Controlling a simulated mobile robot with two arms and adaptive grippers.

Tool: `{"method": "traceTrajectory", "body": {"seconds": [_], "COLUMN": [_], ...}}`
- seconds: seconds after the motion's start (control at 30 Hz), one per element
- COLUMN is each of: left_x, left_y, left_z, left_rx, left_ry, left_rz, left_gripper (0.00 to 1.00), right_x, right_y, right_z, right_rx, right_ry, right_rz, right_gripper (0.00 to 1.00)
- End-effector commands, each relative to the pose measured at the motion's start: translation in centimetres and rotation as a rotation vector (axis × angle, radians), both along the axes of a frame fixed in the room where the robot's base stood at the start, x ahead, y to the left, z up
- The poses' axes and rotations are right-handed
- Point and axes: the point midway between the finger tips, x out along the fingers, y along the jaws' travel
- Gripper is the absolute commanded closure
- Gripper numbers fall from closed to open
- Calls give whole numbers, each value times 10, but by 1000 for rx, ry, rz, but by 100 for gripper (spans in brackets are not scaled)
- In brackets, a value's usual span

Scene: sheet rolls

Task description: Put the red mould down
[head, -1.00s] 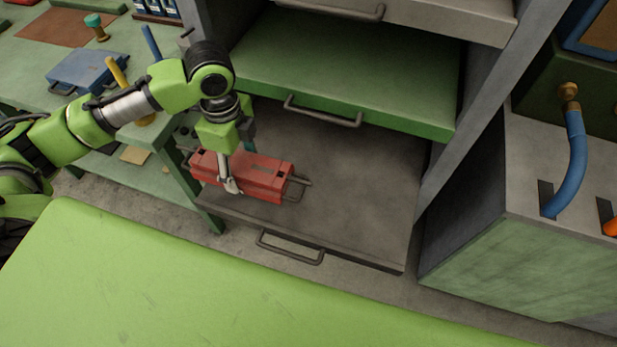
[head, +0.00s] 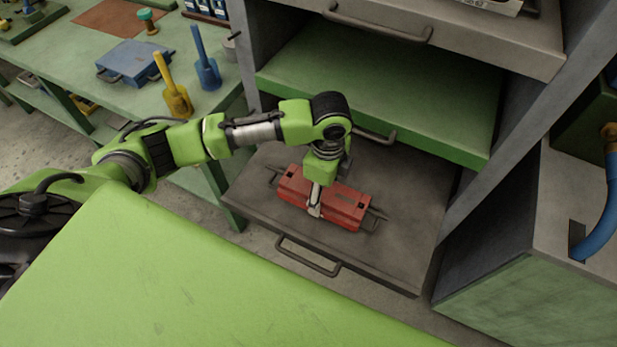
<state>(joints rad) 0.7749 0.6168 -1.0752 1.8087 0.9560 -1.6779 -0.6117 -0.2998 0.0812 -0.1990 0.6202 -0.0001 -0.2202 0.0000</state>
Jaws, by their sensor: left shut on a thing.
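The red mould (head: 345,204) is a red block with a dark handle at each end. It is over the grey pulled-out bottom shelf (head: 390,262), near its left-middle part. I cannot tell whether it rests on the shelf or hangs just above it. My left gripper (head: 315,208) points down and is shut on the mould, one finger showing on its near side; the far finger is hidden. My right gripper is not in view.
A green shelf (head: 400,85) sits above and behind the grey one. A grey shelf (head: 470,35) is higher up. The grey shelf's front handle (head: 307,257) faces me. A workbench (head: 110,75) with a blue mould (head: 135,62) stands left. Bare shelf lies right of the red mould.

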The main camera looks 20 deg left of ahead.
Motion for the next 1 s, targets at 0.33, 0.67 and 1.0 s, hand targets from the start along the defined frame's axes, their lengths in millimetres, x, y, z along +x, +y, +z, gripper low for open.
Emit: {"method": "traceTrajectory", "body": {"seconds": [0.33,0.67,1.0], "left_x": [8,9,9], "left_y": [-16,-19,-19], "left_z": [-14,-47,-50], "left_rx": [-4,-2,-3], "left_ry": [-8,-8,-9], "left_rz": [0,-1,-1], "left_gripper": [95,95,95], "right_x": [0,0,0], "right_y": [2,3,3], "right_z": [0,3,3], "right_rx": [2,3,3], "right_ry": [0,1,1], "right_rz": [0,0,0], "right_gripper": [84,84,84]}}
